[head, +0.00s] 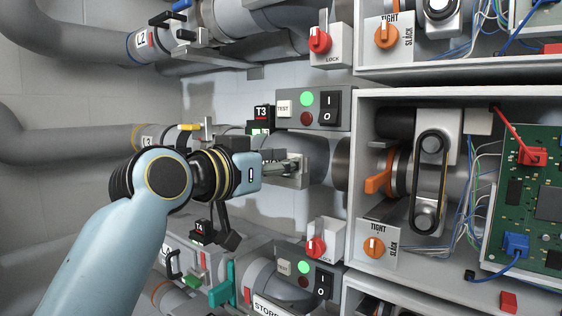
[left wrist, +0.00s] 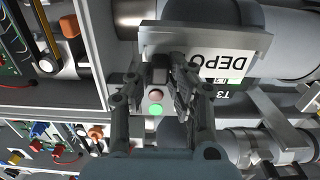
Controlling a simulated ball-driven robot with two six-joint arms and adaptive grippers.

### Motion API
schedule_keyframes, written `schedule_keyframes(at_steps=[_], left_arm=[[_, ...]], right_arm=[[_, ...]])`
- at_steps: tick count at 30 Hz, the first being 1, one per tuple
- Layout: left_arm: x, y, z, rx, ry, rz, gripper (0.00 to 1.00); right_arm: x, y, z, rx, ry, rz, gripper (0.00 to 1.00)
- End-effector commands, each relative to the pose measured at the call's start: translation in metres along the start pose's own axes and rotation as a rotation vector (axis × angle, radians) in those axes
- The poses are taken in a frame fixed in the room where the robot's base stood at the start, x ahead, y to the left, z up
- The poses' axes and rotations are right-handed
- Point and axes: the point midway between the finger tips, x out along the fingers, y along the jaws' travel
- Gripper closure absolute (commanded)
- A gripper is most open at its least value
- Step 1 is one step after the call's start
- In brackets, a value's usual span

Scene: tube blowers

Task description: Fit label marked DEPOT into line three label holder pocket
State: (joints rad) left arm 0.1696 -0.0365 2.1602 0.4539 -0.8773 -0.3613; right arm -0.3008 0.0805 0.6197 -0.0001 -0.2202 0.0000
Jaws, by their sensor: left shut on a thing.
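The white label with black letters reading DEPO (left wrist: 228,62) shows upside down in the left wrist view; the rest of the word is hidden by a finger. My left gripper (head: 292,166) is at the line three pipe in the head view. Its fingers, also in the left wrist view (left wrist: 172,62), are shut on the label's edge. The grey label holder (head: 302,172) is right at the fingertips; its bar shows in the left wrist view (left wrist: 205,38) along the label's edge. I cannot tell how deep the label sits in the pocket. My right gripper is not in view.
A switch box (head: 313,108) with a green light and the T3 tag (head: 263,113) are just above the gripper. An open cabinet with an orange lever (head: 378,183) and a belt (head: 430,180) stands to the right. The STORE pipe (head: 262,285) is below.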

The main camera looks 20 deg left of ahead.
Motion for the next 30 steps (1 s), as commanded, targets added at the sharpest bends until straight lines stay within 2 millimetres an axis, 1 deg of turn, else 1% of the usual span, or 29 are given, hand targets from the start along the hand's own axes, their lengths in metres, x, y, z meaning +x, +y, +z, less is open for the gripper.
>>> schedule_keyframes(at_steps=[13, 29, 30], left_arm=[[-0.0001, -0.0001, 0.0006, 0.0, 0.0, 0.0, 1.0], [0.0002, -0.0001, 0.0072, 0.0, 0.0, 0.0, 1.0], [0.0002, -0.0001, 0.0072, 0.0, -0.001, 0.0, 0.8]], right_arm=[[0.0003, 0.0, -0.0003, 0.0, 0.001, 0.0, 0.6], [0.0038, -0.0003, -0.0003, 0.0, 0.001, 0.0, 0.6], [0.0037, -0.0003, -0.0004, 0.0, 0.001, 0.0, 0.6]])
